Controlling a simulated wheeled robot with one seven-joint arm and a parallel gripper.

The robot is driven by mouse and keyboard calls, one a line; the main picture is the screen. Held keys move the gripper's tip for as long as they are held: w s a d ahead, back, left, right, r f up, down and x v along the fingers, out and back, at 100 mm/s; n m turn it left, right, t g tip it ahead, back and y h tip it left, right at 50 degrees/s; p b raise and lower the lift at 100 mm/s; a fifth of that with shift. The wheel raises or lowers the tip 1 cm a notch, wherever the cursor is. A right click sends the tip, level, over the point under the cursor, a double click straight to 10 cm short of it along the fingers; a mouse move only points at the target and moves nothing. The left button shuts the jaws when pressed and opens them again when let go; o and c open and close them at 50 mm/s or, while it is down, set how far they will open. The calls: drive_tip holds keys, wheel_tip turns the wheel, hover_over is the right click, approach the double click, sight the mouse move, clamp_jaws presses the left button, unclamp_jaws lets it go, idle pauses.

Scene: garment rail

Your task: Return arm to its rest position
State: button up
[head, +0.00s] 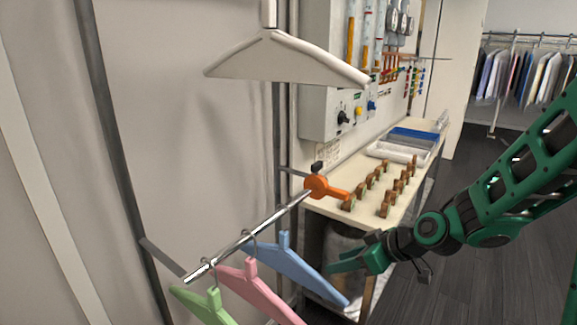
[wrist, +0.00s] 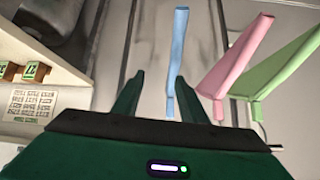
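My green gripper (head: 334,267) is at the lower middle of the head view, close to the right arm of the blue hanger (head: 290,268). In the wrist view my gripper (wrist: 159,78) has its two fingers apart. The blue hanger (wrist: 179,50) shows near the right finger there; I cannot tell whether it lies between the fingers or beyond them. It hangs by its hook on the metal rail (head: 240,241). My arm reaches in from the right edge of the head view, bent and extended forward.
A pink hanger (head: 252,282) and a green hanger (head: 206,306) hang on the same rail, left of the blue one. A white hanger (head: 285,60) is above. A bench (head: 400,217) with blocks and trays (head: 409,148) stands behind. Dark floor (head: 465,160) is open at right.

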drive_tip(key=s+d+r+m+g+h, duration=0.1)
drive_tip(key=s+d+m+g+h, duration=0.2)
drive_tip(key=s+d, duration=0.5)
drive_tip(key=s+d+r+m+h, duration=0.25)
drive_tip(key=s+d+m, duration=0.25)
drive_tip(key=d, duration=0.7)
drive_tip(key=s+d+r+m+g+h, duration=0.1)
drive_tip(key=s+d+m, duration=0.2)
drive_tip(key=s, duration=0.4)
drive_tip(key=s+d+r+m+g, duration=0.2)
drive_tip(key=s+d+m, duration=0.2)
drive_tip(key=s, duration=0.4)
drive_tip(key=shift+m+h, duration=0.3)
drive_tip(key=shift+h, duration=0.05)
drive_tip(key=shift+w+f, duration=0.2)
drive_tip(key=shift+w, duration=0.4)
